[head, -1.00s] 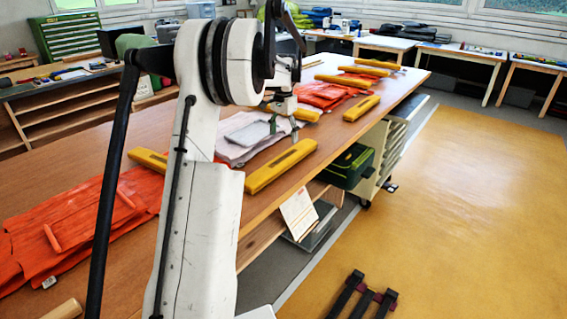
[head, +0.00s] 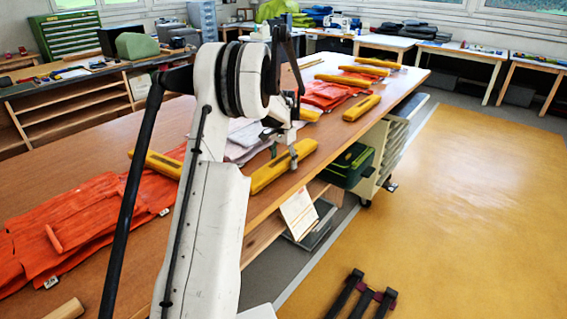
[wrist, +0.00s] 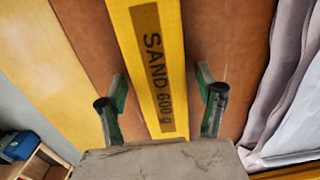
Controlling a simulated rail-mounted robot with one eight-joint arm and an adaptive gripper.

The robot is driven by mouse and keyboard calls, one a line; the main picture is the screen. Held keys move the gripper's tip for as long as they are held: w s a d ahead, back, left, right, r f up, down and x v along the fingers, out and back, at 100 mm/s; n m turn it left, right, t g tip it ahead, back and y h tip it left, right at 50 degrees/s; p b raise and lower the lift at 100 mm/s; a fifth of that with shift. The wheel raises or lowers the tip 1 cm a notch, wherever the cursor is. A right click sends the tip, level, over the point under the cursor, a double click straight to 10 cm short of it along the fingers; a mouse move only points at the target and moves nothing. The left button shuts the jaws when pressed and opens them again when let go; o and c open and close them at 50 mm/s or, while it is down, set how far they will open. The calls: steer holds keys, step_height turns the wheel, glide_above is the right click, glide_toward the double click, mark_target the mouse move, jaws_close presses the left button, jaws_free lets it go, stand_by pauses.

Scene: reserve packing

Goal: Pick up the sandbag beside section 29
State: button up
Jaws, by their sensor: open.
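A yellow sandbag (head: 272,178) lies along the table's front edge in the head view, beside the pale folded cloth (head: 240,142). My gripper (wrist: 158,95) is open, with one green-padded finger on each side of the bag and space between the pads and the bag.
Other yellow sandbags lie at the left (head: 158,163) and farther along the table (head: 361,107). An orange folded piece (head: 75,225) covers the near left. A green case (head: 347,165) sits below the table's right edge.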

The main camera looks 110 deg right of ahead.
jaws_close()
stand_by(0.5)
